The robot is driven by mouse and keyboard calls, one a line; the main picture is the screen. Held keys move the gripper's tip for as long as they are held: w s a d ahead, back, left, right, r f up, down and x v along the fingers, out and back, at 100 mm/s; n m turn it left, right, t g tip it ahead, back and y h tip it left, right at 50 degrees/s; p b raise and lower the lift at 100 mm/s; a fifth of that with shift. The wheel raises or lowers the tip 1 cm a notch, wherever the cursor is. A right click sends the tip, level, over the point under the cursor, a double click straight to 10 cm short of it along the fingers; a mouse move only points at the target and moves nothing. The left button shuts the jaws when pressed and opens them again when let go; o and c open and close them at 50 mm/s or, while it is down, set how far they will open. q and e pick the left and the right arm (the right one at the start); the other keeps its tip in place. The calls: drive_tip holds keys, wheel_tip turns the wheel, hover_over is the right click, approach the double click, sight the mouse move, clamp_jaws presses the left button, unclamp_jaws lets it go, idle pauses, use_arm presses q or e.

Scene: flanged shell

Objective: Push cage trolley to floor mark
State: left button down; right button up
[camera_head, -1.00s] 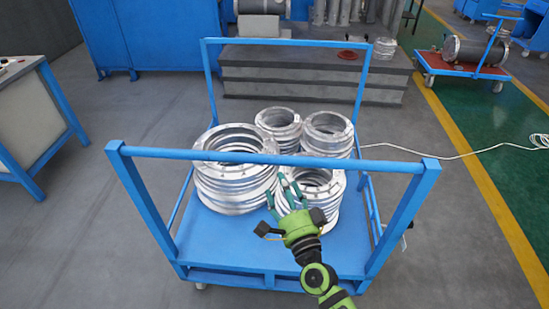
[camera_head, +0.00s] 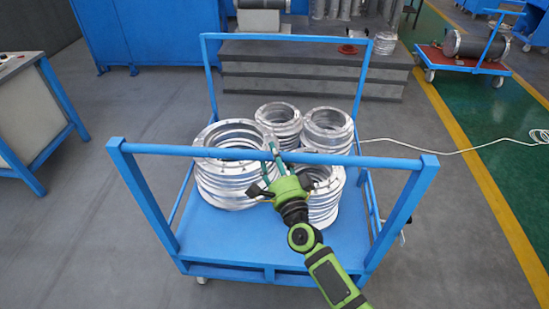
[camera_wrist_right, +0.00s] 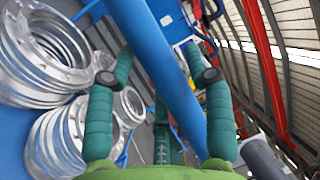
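The blue cage trolley (camera_head: 215,240) stands in the middle of the head view, with a tall frame at each end. Several stacks of silver flanged rings (camera_head: 235,180) stand on its deck. My right gripper (camera_head: 274,152) is at the middle of the trolley's near top bar (camera_head: 190,153). In the right wrist view the blue bar (camera_wrist_right: 160,60) passes between the spread green fingers (camera_wrist_right: 158,52); I cannot tell whether they touch it. My left gripper is not in view. I see no floor mark that I can tell apart from the yellow line (camera_head: 477,170).
A grey stepped platform (camera_head: 300,75) stands behind the trolley. A blue-framed table (camera_head: 35,110) is at the left. A red cart (camera_head: 460,62) stands on green floor at the right. A white cable (camera_head: 470,150) crosses the floor.

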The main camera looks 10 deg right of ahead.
clamp_jaws()
drive_tip(key=shift+s+a+f+p, duration=0.25)
drive_tip(key=shift+s+p, duration=0.15)
drive_tip(key=shift+s, duration=0.05)
drive_tip(key=shift+s+a, duration=0.25)
drive_tip(key=shift+s, duration=0.9)
drive_tip(key=shift+o, duration=2.3)
unclamp_jaws()
drive_tip(key=shift+s+r, duration=0.15)
drive_tip(key=shift+s, duration=0.1)
drive_tip(key=shift+o, duration=0.9)
drive_tip(key=shift+r, duration=0.1)
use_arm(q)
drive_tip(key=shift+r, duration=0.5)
use_arm(e)
drive_tip(key=v, duration=1.1)
drive_tip(key=shift+d+f, duration=0.15)
drive_tip(key=shift+f, duration=0.1)
